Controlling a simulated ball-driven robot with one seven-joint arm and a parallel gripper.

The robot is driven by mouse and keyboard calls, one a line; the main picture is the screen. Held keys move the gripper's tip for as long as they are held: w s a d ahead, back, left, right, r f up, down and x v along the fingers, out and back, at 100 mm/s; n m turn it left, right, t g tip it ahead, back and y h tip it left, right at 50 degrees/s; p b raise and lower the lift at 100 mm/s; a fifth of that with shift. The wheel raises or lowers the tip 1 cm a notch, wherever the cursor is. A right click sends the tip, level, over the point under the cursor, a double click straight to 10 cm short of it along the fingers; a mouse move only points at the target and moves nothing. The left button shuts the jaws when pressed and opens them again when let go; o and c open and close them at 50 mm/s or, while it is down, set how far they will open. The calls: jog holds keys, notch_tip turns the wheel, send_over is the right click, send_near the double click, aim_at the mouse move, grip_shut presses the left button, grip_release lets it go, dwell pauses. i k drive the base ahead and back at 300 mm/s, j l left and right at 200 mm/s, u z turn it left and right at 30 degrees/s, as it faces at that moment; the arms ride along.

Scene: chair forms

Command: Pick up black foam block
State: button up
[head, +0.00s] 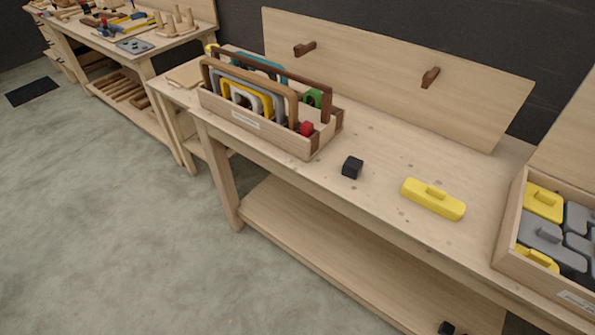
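A small black block (352,167) sits on the wooden workbench top (378,205), near its front edge. It stands alone, between a wooden tote on its left and a yellow block on its right. Another small black object (447,328) lies low at the bottom edge of the head view, by the lower shelf, and is partly cut off. I cannot tell from the picture which material either is. My gripper is not in view.
The tote (285,135) holds several coloured arch shapes. A box (507,222) at the right holds grey and yellow pieces. A back panel with two pegs stands behind. Concrete floor (110,220) at left is clear.

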aim_at(351, 169)
jog(key=u, duration=0.45)
jog(key=i+l+u, duration=0.1)
jog(key=u, duration=0.3)
jog(key=l+u, duration=0.2)
jog(key=u, duration=0.25)
jog(key=l+u, duration=0.15)
jog(key=u, duration=0.25)
jog(key=i+l, duration=0.1)
jog(key=l, duration=1.3)
jog(key=u, duration=0.05)
